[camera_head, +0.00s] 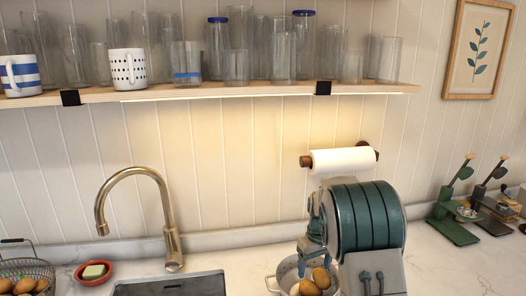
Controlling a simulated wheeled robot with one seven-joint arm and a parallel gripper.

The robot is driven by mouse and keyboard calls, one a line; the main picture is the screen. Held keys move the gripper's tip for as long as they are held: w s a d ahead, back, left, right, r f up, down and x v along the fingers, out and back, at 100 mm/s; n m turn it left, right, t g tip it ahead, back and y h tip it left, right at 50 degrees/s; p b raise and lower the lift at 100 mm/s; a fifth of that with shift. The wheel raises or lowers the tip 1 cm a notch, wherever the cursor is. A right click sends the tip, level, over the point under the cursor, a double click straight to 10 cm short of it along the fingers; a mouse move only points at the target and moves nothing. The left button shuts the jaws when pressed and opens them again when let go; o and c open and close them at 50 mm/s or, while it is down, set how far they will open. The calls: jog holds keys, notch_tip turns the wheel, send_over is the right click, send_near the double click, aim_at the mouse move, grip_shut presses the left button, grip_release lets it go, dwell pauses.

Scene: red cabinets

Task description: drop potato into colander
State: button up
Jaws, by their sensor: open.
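A pale colander (283,274) with a side handle stands on the counter at the bottom centre, partly hidden by my arm and cut off by the frame edge. Two brown potatoes, one upper (321,277) and one lower (308,288), show within its outline. I cannot tell how deep they sit. My gripper (312,245) is open, just above the colander's right part, pointing down. Its fingertips are small and partly merge with my arm, and no potato shows between them. A wire basket (35,270) with several potatoes stands at the bottom left.
A sink (170,286) with a brass faucet (170,240) lies left of the colander. A red soap dish (93,272) is beside the basket. A paper towel roll (343,160) hangs behind my arm. The shelf (230,93) above holds glasses and mugs. The right counter has free room.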

notch_tip(320, 180, up, 13)
jog(key=b, duration=0.1)
jog(key=shift+d+f+b, duration=0.15)
jog(key=shift+f+b, duration=0.05)
jog(key=shift+b, duration=0.2)
jog(key=s+r+m+t, duration=0.2)
jog(key=s+r, duration=0.2)
jog(key=s, duration=1.1)
jog(key=s+f+m+t, duration=0.1)
jog(key=s+f, duration=0.1)
jog(key=s, duration=0.6)
jog(key=s+f+m, duration=0.1)
jog(key=s+f, duration=0.2)
jog(key=s, duration=0.4)
jog(key=shift+s+a+m+t, duration=0.3)
jog(key=shift+s+t, duration=0.1)
